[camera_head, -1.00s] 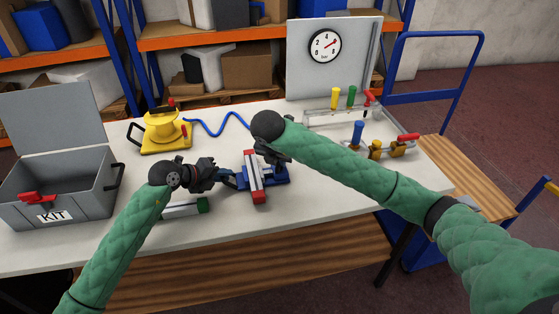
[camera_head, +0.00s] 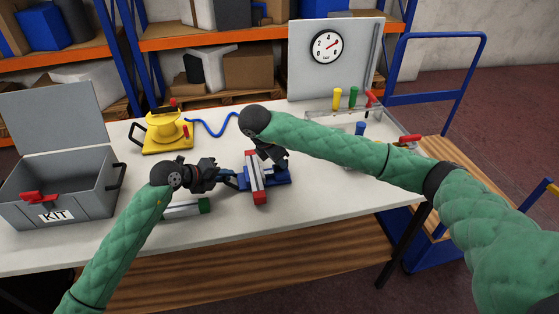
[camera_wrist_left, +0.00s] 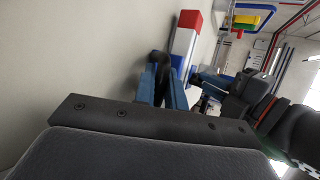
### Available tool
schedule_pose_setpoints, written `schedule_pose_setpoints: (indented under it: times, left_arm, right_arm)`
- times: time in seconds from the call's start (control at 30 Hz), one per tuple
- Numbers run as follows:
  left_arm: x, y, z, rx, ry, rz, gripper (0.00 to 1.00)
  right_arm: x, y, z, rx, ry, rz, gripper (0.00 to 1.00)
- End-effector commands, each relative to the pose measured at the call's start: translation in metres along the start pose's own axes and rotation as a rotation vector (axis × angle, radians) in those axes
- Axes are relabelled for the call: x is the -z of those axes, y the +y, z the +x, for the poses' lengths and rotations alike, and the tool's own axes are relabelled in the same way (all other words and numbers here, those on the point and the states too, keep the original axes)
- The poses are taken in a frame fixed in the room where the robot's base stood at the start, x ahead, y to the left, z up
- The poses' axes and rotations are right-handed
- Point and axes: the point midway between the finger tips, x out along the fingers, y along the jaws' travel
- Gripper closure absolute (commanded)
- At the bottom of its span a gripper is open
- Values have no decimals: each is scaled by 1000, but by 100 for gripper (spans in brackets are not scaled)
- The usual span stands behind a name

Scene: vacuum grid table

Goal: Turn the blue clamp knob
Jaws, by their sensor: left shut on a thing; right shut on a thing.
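The blue clamp (camera_head: 277,176) stands on the table in the middle of the head view. A pale bar with red ends (camera_head: 256,178) lies across it; the bar also shows in the left wrist view (camera_wrist_left: 184,42). My left gripper (camera_head: 232,179) is at the clamp's left side. In the left wrist view its fingers (camera_wrist_left: 164,88) are shut on a dark part beside the bar, apparently the knob, mostly hidden between them. My right gripper (camera_head: 275,165) points down at the clamp from behind, shut on part of it. Its grip is hard to see.
A grey KIT box (camera_head: 60,195) stands at the left and a yellow reel (camera_head: 165,132) behind. A green-ended part (camera_head: 203,206) lies by my left forearm. A rack with coloured handles (camera_head: 350,112) and a gauge panel (camera_head: 335,60) are at back right. The front table strip is clear.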

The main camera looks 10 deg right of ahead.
Motion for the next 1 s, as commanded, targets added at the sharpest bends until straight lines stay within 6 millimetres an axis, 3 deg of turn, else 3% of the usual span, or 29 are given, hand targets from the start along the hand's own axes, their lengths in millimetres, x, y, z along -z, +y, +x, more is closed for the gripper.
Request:
schedule_pose_setpoints:
  times: [0.47, 0.5, 0.6, 1.0]
  left_arm:
    - [1, 0, 1, 1, 2, 0, 100]
    - [1, 0, 1, 1, 2, 0, 100]
    - [1, 0, 1, 1, 2, 0, 100]
    - [1, 0, 1, 0, 1, -1, 100]
  right_arm:
    - [2, 0, 0, 5, 2, 9, 100]
    - [2, 0, 0, 5, 2, 9, 86]
    - [2, 0, 1, 5, 2, 9, 67]
    - [0, 0, -4, 4, 0, 10, 67]
